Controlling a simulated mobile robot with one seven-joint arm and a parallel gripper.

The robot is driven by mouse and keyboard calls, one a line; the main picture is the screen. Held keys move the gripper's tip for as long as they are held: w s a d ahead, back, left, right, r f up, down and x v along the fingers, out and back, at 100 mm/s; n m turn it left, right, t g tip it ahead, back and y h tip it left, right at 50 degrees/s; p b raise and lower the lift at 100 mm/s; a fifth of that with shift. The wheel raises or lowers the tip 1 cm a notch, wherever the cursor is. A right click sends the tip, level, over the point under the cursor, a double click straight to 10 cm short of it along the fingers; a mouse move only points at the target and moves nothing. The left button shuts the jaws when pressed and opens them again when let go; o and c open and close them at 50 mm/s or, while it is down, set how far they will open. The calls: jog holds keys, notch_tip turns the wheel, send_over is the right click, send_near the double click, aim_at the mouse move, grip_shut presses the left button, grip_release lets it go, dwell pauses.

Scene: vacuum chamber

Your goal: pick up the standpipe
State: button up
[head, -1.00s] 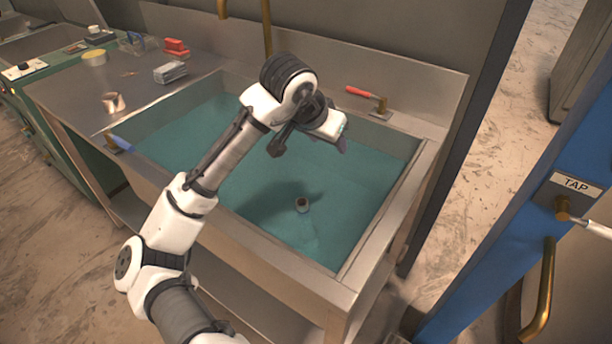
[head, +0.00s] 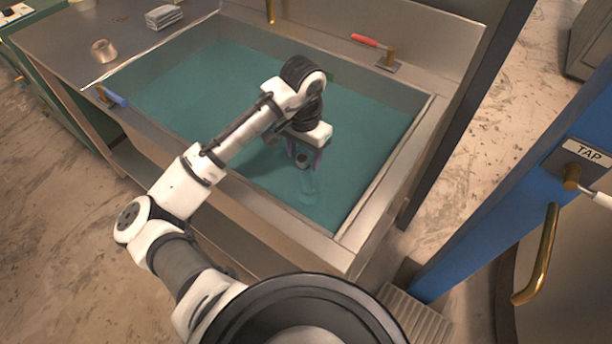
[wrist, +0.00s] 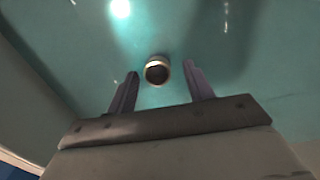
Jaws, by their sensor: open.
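The standpipe (head: 303,161) stands in the teal water of the sink (head: 180,170). Its round rim with a dark opening shows above the water, and its paler lower part shows blurred beneath the surface. In the wrist view the standpipe's rim (wrist: 157,70) appears between the two finger tips, slightly nearer the left one. My gripper (head: 305,154) is open and points down over the standpipe, its purple-grey fingers to either side of the top. I see gaps between the rim and both fingers, and cannot tell how far down the fingers reach.
The sink's steel rim surrounds the water. A red-handled lever (head: 372,41) sits on the back ledge, and a blue-handled one (head: 113,97) on the left rim. A brass spout (head: 270,10) is behind. A blue post with a TAP label (head: 587,152) stands right.

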aim_at(303, 183)
jog(key=f, duration=0.3)
jog(key=shift+s+a+f+p, duration=0.15)
jog(key=shift+s+f+p, duration=0.15)
jog(key=shift+s+p, duration=0.1)
jog(key=shift+w+f, duration=0.1)
jog(key=shift+f, duration=0.5)
grip_shut()
